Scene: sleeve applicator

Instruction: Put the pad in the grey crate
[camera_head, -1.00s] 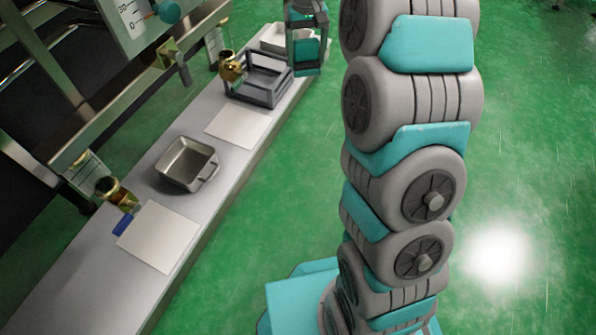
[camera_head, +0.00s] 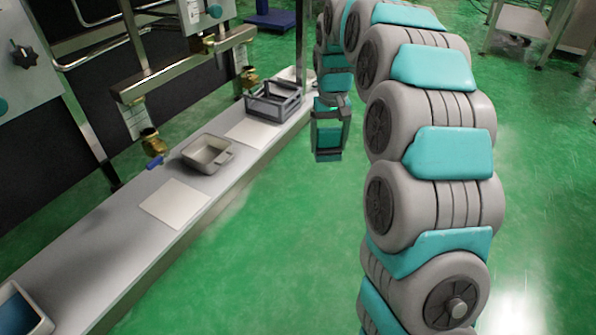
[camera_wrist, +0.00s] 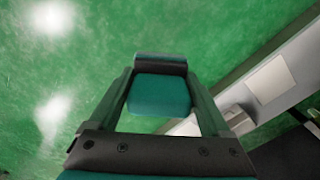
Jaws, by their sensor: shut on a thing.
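The grey crate (camera_head: 257,103) is an open, slatted box on the long bench, beyond a white sheet. My gripper (camera_head: 328,138) hangs over the green floor, to the right of the bench and apart from the crate. In the wrist view my gripper (camera_wrist: 160,92) is shut on a teal block, which I take to be the pad (camera_wrist: 158,97). The dark fingers frame the block and hide part of it. The crate's inside is only partly visible from the head view.
The bench (camera_head: 110,240) also carries a metal dish (camera_head: 208,155), white sheets (camera_head: 174,204) and a blue-lined bin (camera_head: 22,312) at the near end. Brass valves (camera_head: 152,143) and pipes overhang its left side. Open floor lies right of the bench.

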